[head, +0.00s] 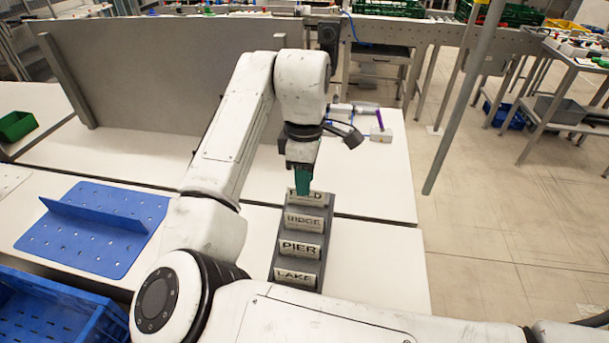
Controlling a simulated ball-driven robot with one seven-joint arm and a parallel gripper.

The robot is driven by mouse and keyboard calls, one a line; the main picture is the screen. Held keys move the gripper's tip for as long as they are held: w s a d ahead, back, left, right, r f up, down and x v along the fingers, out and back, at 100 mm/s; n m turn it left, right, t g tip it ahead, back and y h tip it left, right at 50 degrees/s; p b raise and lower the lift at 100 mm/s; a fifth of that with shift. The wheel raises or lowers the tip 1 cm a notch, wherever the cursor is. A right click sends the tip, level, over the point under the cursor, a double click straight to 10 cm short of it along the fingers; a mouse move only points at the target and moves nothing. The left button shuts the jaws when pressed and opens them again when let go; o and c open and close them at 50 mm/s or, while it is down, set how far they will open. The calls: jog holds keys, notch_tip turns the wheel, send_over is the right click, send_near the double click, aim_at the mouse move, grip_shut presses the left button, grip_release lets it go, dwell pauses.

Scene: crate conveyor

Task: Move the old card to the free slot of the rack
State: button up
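A dark grey stepped rack (267,265) stands on the white table, holding a column of cards with dark lettering. The nearest card reads LAKE (296,277), then PIER (300,249), then RIDGE (305,221). The farthest card (317,198) is partly covered by my gripper; only some letters, ending in LD, show. My gripper (303,190) points down with teal fingers at this farthest card. I cannot tell whether the fingers touch or hold it. I cannot make out a free slot, and no card is visibly marked as old.
A blue perforated plate with an upright fin (95,228) lies left of my arm. A blue crate (50,310) is at the lower left, a green bin (16,126) farther back. A grey panel (150,75) stands behind. Small items, including a white block (381,135), lie beyond my gripper.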

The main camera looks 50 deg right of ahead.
notch_tip(320, 180, up, 11)
jog(key=shift+f, duration=0.1)
dwell(0.7)
dwell(0.5)
